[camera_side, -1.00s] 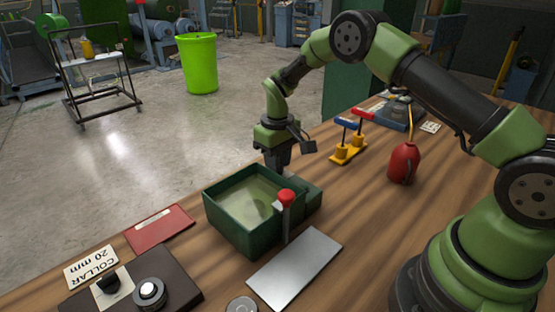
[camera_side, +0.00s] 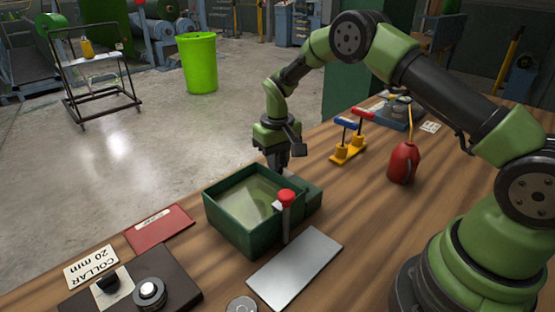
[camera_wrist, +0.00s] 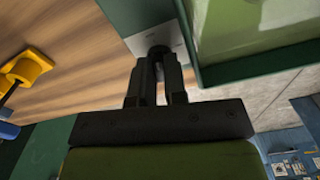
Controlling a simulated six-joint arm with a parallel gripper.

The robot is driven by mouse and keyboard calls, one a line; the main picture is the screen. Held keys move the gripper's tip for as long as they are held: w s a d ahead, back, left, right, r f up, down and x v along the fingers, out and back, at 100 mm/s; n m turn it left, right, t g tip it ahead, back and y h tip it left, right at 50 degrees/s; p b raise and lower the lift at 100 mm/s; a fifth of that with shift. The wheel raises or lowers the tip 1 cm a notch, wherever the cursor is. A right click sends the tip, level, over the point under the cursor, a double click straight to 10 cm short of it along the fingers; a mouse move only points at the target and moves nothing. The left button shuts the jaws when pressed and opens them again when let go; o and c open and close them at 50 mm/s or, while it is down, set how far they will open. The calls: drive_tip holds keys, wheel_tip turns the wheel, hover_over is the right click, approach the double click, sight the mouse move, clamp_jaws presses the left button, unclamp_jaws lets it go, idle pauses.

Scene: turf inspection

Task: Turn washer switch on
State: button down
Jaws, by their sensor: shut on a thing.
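The washer (camera_side: 228,232) is a dark green open-topped tank with pale greenish liquid inside. A smaller green housing (camera_side: 312,194) adjoins its right side. In the wrist view, the tank rim (camera_wrist: 262,64) crosses the upper right, beside a pale plate (camera_wrist: 180,38). My gripper (camera_side: 277,166) points down at the tank's far edge. In the wrist view, its fingers (camera_wrist: 160,58) are closed together over a small dark part on the plate, which looks like the switch. The fingers cover most of that part, so its position cannot be read. The side view hides it.
A red-topped post (camera_side: 286,200) stands at the tank's near right corner, with a grey metal plate (camera_side: 296,268) in front. Yellow clamps (camera_side: 348,151) and a red oil can (camera_side: 404,163) stand to the right. A red booklet (camera_side: 158,227) lies left.

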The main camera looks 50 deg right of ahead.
drive_tip(key=m, duration=0.4)
drive_tip(key=shift+m, duration=0.3)
drive_tip(key=m, duration=0.3)
drive_tip(key=shift+m, duration=0.3)
drive_tip(key=m, duration=0.3)
drive_tip(key=shift+m, duration=2.1)
drive_tip(key=c, duration=1.4)
unclamp_jaws()
drive_tip(key=shift+c, duration=0.2)
drive_tip(key=shift+r, duration=0.15)
